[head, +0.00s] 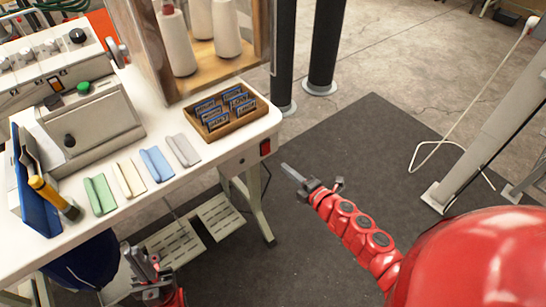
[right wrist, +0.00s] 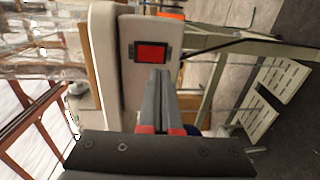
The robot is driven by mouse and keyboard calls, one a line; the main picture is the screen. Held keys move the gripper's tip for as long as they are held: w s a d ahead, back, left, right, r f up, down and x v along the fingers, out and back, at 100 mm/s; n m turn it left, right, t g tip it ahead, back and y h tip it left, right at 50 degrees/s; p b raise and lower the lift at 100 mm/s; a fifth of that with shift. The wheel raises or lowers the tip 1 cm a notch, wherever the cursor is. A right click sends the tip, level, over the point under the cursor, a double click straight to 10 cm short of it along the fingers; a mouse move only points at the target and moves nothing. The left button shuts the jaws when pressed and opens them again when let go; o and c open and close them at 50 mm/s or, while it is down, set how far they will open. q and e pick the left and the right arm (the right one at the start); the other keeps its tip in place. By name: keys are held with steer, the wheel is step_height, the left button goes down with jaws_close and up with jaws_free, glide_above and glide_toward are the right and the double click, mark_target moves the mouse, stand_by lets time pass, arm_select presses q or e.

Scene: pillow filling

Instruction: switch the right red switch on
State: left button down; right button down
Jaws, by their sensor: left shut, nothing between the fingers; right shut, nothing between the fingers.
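The red switch (head: 265,147) sits in a dark frame on the right end of the white table (head: 215,158). In the right wrist view the switch (right wrist: 151,54) faces the camera, just beyond my fingertips. My right gripper (head: 285,168) is shut and empty, its tips a short way right of and below the switch in the head view. In the right wrist view the shut fingers (right wrist: 158,76) point at the switch's lower edge; I cannot tell whether they touch it. My left gripper (head: 134,252) is shut and empty, low in front of the table.
A wooden tray of labelled packets (head: 228,108) and several folded cloths (head: 157,164) lie on the table. Pedals (head: 218,217) and a table leg (head: 260,215) stand below. The dark floor mat (head: 370,140) to the right is clear.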

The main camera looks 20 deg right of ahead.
mark_target(267, 153)
steer(key=p+x, duration=0.1)
steer(key=x, duration=0.6)
steer(key=shift+w+a, duration=0.1)
steer(key=shift+w, duration=0.2)
steer(key=shift+w+a+f+b, duration=0.1)
steer(key=shift+f+b, duration=0.2)
steer(key=shift+b, duration=0.4)
steer(key=shift+r, duration=0.25)
